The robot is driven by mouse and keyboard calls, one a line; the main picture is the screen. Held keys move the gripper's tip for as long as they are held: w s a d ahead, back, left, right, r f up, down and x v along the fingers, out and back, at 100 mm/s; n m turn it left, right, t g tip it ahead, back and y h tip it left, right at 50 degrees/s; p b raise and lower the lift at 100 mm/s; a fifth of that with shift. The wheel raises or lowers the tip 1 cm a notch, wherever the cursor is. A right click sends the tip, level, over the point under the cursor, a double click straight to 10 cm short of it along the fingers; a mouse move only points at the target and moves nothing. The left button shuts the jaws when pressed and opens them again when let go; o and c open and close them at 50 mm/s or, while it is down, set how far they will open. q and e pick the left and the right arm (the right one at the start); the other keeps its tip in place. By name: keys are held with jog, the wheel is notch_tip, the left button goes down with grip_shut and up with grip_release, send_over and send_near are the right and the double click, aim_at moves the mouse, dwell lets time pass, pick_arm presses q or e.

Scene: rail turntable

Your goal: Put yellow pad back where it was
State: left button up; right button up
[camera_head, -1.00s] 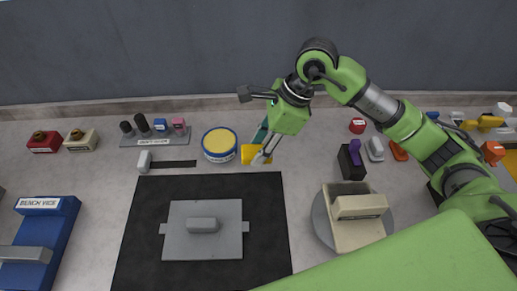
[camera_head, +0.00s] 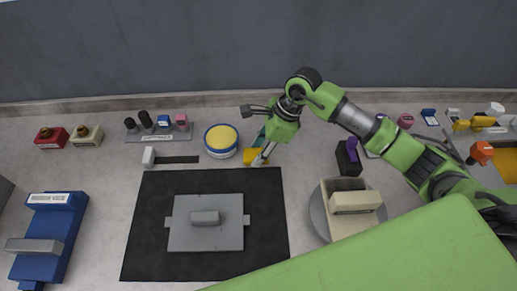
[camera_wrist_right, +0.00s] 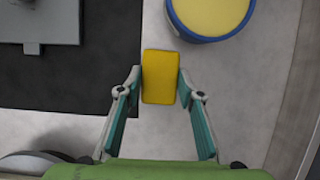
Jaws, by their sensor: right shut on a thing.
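The yellow pad (camera_head: 250,157) is a small flat block just right of the round blue-and-white tub with a yellow top (camera_head: 221,140). My right gripper (camera_head: 263,156) is over the pad's right part and hides some of it in the head view. In the right wrist view, the pad (camera_wrist_right: 160,77) sits between the two fingertips of my right gripper (camera_wrist_right: 160,80), which is shut on it. The tub (camera_wrist_right: 208,12) is above right there, apart from the pad. Whether the pad touches the bench cannot be told. My left gripper is not in view.
A black mat (camera_head: 150,235) with a grey plate (camera_head: 185,240) lies in front. A turntable (camera_head: 318,215) bearing a beige bin (camera_head: 352,218) stands right of it. A grey rack (camera_head: 160,136) with several small items is left of the tub. Bare bench shows between mat and turntable.

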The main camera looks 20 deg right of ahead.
jog(key=shift+f, duration=0.2)
jog(key=o, duration=1)
jog(key=shift+r, duration=0.1)
jog(key=shift+r, duration=0.2)
jog(key=shift+d+r, duration=0.2)
jog(key=b+v, duration=0.3)
jog(key=v, duration=0.8)
jog(key=shift+s+d+r, duration=0.1)
jog(key=shift+r, duration=0.1)
jog(key=shift+f, duration=0.1)
